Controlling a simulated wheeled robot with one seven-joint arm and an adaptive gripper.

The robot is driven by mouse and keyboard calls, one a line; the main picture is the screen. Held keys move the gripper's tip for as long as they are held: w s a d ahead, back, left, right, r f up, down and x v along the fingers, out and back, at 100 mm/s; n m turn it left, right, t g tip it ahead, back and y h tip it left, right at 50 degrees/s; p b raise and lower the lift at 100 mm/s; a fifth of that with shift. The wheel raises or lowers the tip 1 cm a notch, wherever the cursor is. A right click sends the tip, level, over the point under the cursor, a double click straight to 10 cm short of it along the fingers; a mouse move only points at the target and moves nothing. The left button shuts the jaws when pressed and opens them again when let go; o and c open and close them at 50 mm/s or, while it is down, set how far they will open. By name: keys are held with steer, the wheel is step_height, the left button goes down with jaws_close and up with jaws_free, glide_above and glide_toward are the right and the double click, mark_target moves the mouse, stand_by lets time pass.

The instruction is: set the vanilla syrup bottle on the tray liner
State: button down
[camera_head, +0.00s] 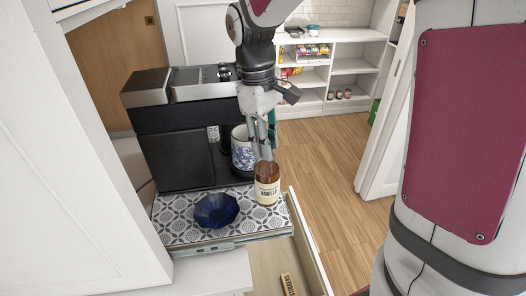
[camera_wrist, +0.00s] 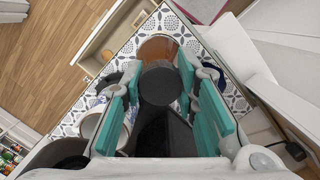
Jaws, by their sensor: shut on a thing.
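The vanilla syrup bottle (camera_head: 267,188) is amber with a cream label and stands upright at the right end of the tray liner (camera_head: 174,230). In the wrist view, its dark cap (camera_wrist: 160,84) and amber shoulder (camera_wrist: 158,47) show between my teal finger pads. My gripper (camera_head: 264,153) points down from above and is shut on the bottle's upper part. The liner is white with a dark grey tile pattern and also shows in the wrist view (camera_wrist: 170,20). I cannot tell whether the bottle's base touches the liner.
A dark blue faceted bowl (camera_head: 216,210) sits on the liner left of the bottle. A blue-and-white mug (camera_head: 242,152) stands behind, by the black coffee machine (camera_head: 180,150). An open drawer below holds a wooden stirrers box (camera_head: 289,286). White shelves (camera_head: 352,67) stand at the back.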

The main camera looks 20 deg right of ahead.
steer(key=shift+w+a+f, duration=0.1)
steer(key=shift+w+a, duration=0.1)
steer(key=shift+a, duration=0.05)
steer(key=shift+f+p, duration=0.4)
steer(key=shift+f, duration=1.35)
steer(key=c, duration=1.2)
jaws_free()
steer(key=shift+c, duration=0.2)
step_height(320, 180, up, 11)
steer(key=w+b, duration=0.1)
steer(key=s+r+m+t+y, duration=0.1)
steer(key=s+m+t, duration=0.5)
steer(key=s, duration=1.1)
steer(key=shift+s+a+r+m+t, duration=0.15)
steer(key=shift+s+a+m+t, duration=0.1)
steer(key=shift+m+t, duration=0.2)
